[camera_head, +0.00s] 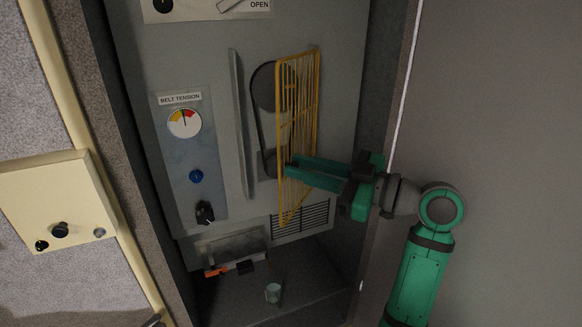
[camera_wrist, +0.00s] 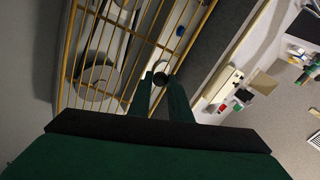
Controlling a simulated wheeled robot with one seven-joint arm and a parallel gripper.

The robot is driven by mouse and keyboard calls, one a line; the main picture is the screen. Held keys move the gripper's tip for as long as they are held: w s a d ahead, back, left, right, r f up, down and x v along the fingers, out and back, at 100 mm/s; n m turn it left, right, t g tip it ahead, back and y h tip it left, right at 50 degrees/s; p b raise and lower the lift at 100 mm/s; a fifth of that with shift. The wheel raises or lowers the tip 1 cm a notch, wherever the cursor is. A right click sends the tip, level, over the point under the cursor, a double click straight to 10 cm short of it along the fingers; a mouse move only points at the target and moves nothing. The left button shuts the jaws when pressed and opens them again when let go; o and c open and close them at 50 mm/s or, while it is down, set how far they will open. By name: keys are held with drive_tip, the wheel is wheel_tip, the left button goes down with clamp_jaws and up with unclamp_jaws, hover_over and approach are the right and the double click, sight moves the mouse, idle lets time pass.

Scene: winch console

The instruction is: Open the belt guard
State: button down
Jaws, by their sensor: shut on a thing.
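The belt guard (camera_head: 298,95) is a yellow wire grille on the grey console panel. It stands at an angle out from the panel, and part of the black belt and its pulleys (camera_head: 263,88) shows to its left. My green gripper (camera_head: 287,170) reaches in from the right and is shut on the guard, at its lower half near the left edge. In the wrist view the guard's yellow bars (camera_wrist: 122,30) run past the fingertips (camera_wrist: 162,80). The exact contact between fingers and bar is too small to tell.
A tension gauge (camera_head: 184,123), a blue knob (camera_head: 196,176) and a black switch (camera_head: 204,212) sit left of the guard. An upright grey strip (camera_head: 240,125) stands between. A cup (camera_head: 273,292) stands below. A grey wall (camera_head: 510,120) is at right.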

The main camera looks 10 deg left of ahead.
sight(285, 150)
idle(0.3)
drive_tip(key=c, duration=1.6)
unclamp_jaws()
drive_tip(key=shift+r, duration=0.1)
drive_tip(key=shift+r, duration=0.25)
wheel_tip(285, 150, up, 2)
drive_tip(key=shift+s+r, duration=0.1)
drive_tip(key=shift+r, duration=0.15)
drive_tip(key=s+r, duration=0.3)
drive_tip(key=s, duration=0.1)
drive_tip(key=s+r, duration=0.3)
drive_tip(key=s, duration=0.2)
drive_tip(key=s+d+r, duration=0.1)
drive_tip(key=s+r, duration=0.2)
drive_tip(key=s, duration=0.2)
drive_tip(key=shift+r, duration=0.4)
